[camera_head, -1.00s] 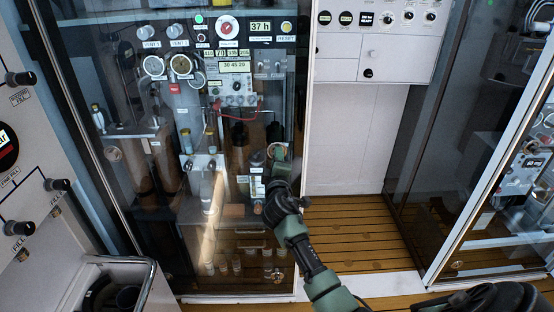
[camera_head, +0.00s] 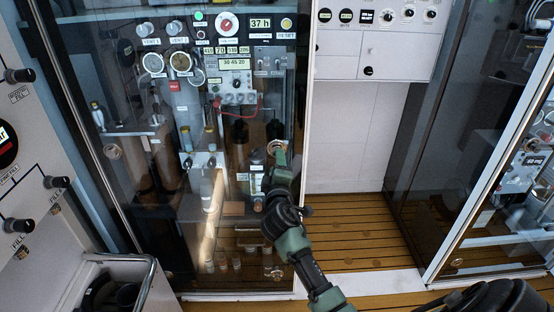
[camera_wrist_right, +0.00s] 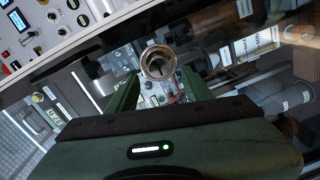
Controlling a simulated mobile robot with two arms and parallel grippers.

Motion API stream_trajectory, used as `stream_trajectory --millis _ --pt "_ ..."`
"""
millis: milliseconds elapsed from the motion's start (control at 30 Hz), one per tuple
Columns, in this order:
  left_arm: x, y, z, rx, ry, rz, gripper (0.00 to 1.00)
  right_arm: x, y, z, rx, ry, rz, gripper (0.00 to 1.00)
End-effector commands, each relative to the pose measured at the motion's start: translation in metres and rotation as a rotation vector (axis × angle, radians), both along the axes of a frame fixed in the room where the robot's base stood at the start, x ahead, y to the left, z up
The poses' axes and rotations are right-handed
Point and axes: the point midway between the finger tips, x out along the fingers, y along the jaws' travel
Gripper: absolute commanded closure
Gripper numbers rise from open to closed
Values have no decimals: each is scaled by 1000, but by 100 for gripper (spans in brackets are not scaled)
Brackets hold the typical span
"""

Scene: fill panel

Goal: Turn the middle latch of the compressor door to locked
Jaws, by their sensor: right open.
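The compressor door (camera_head: 222,262) is a tall glass panel in front of gauges and bottles. Its middle latch (camera_head: 277,146) is a round brass-coloured ring near the door's right edge. In the right wrist view the latch (camera_wrist_right: 158,62) shows as a ring with a dark recess and a small piece inside; I cannot tell its setting. My right gripper (camera_head: 279,158) is at the latch, partly covering it in the head view. In the wrist view its two green fingers (camera_wrist_right: 160,80) are apart, one either side below the ring, with nothing held. My left gripper is not in view.
A lower round latch (camera_head: 277,273) sits near the door's bottom right. Another ring (camera_head: 112,152) is at the left. A white panel with knobs (camera_head: 375,40) is to the right, above open wooden floor (camera_head: 365,235). A metal-railed bin (camera_head: 120,285) stands at lower left.

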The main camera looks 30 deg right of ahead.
Motion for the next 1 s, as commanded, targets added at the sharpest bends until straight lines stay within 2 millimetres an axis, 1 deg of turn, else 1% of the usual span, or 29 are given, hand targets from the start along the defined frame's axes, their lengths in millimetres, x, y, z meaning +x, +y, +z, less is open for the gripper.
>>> stream_trajectory --millis 33,100,267,833,867,933,967,1000 --pt "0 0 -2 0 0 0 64 -8 5 -1 1 0 0 49" --pt "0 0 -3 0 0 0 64 -16 10 -1 1 0 0 49" --pt "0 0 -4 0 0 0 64 -28 17 1 1 1 -1 49" --pt "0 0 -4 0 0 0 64 -30 18 0 1 2 0 49" --pt "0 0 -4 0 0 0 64 -29 18 -2 4 5 2 49" --pt "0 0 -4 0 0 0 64 -29 22 -16 22 25 14 49" --pt "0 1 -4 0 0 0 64 -28 25 -27 34 38 22 49" --pt "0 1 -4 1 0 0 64 -28 29 -45 57 62 35 49"
